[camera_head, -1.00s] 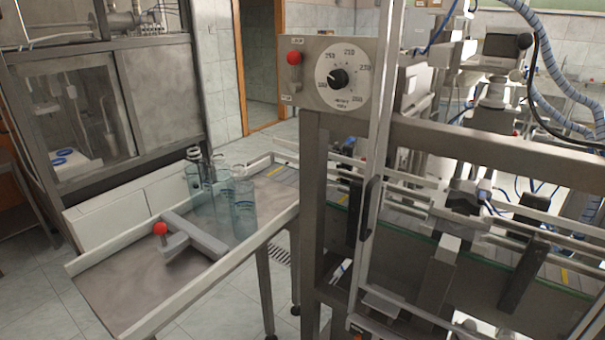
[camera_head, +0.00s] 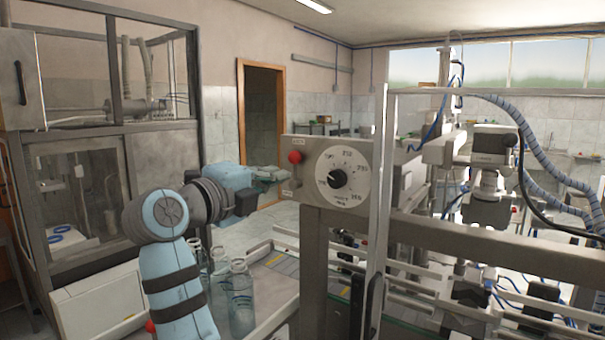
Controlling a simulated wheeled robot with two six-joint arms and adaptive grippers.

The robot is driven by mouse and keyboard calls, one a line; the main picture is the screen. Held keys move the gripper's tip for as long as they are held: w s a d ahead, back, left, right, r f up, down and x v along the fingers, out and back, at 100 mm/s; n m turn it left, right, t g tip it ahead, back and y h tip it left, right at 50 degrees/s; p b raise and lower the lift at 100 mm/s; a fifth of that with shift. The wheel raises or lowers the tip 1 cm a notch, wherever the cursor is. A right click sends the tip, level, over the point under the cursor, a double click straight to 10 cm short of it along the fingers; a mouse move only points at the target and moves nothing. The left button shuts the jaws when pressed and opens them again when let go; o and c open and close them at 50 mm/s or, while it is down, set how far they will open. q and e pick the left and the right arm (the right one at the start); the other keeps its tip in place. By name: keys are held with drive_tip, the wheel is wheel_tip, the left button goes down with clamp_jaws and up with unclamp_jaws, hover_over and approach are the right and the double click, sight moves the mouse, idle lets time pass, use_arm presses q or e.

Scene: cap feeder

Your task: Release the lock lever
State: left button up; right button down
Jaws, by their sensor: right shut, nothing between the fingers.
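The lock lever (camera_head: 295,157) has a red knob and sits on the left side of the grey dial panel (camera_head: 312,190). Small labels, too small to read, sit above and below it. The knob is near the upper label.
A round white dial (camera_head: 348,176) with a black knob is on the same panel. Clear bottles (camera_head: 241,300) stand on the tray table below, partly behind my arm. A metal frame post (camera_head: 377,220) and conveyor machinery fill the right.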

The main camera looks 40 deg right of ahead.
sight(295, 170)
drive_tip(key=shift+w+d+f, duration=0.1)
drive_tip(key=shift+w+d, duration=0.05)
drive_tip(key=p+x, duration=0.2)
drive_tip(key=x, duration=0.8)
drive_tip(key=shift+p, duration=0.35)
use_arm(q)
wheel_tip(295, 170, up, 3)
drive_tip(key=shift+f, duration=0.1)
drive_tip(key=shift+s, duration=0.1)
